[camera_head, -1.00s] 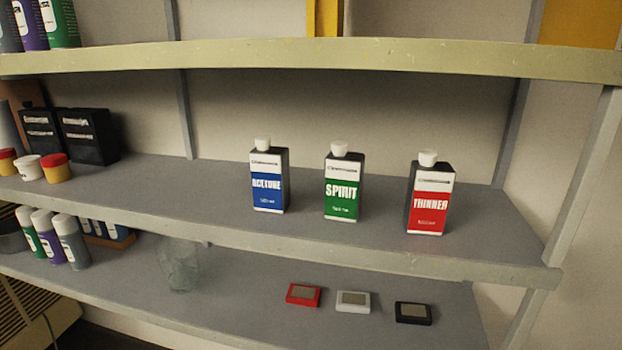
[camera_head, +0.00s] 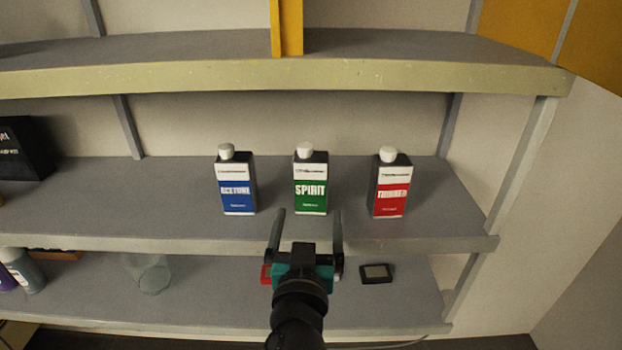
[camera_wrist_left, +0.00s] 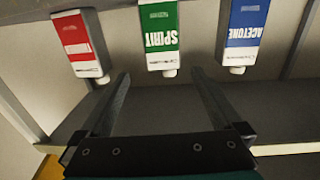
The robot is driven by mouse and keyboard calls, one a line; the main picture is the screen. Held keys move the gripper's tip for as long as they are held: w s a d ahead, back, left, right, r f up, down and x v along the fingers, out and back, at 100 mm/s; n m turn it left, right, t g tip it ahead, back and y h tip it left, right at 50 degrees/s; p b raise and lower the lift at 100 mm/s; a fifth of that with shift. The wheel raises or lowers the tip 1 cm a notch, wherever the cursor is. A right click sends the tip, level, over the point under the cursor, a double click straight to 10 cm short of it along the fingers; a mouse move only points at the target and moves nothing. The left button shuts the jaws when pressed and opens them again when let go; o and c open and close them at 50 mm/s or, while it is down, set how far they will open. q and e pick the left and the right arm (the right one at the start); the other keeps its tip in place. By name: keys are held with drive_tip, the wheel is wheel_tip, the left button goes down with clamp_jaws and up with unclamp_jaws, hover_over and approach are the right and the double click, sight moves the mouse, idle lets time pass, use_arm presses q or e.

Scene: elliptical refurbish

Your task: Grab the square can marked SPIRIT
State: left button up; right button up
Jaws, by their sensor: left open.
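The SPIRIT can (camera_head: 310,186) is a square black can with a green label and white cap. It stands upright on the middle shelf between two similar cans. My left gripper (camera_head: 308,222) is open and empty, in front of and below the SPIRIT can, its two fingers spread either side of the can's line. In the left wrist view the image is upside down; the SPIRIT can (camera_wrist_left: 159,38) shows beyond and between the open fingers (camera_wrist_left: 158,80), apart from them. My right gripper is not in view.
The blue ACETONE can (camera_head: 236,183) stands left of SPIRIT and the red THINNER can (camera_head: 390,185) right, with gaps between. The upper shelf (camera_head: 180,76) overhangs. Below are a clear glass jar (camera_head: 149,275) and a small black box (camera_head: 376,273). A black container (camera_head: 25,148) stands far left.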

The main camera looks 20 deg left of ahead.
sight(311, 179)
use_arm(q)
drive_tip(key=x, duration=0.3)
drive_tip(key=p+x, duration=0.1)
drive_tip(key=x, duration=0.1)
drive_tip(key=p+x, duration=0.1)
drive_tip(key=x, duration=0.2)
drive_tip(key=shift+w+a+r, duration=0.15)
drive_tip(key=shift+w+r, duration=0.15)
drive_tip(key=shift+x, duration=0.9)
drive_tip(key=shift+f+p+x, duration=0.2)
drive_tip(key=shift+p+x, duration=0.15)
drive_tip(key=shift+x, duration=0.8)
drive_tip(key=shift+f+p+x, duration=0.25)
drive_tip(key=shift+p+x, duration=0.05)
drive_tip(key=shift+x, duration=0.9)
drive_tip(key=shift+a, duration=0.15)
clamp_jaws()
drive_tip(key=shift+r, duration=0.1)
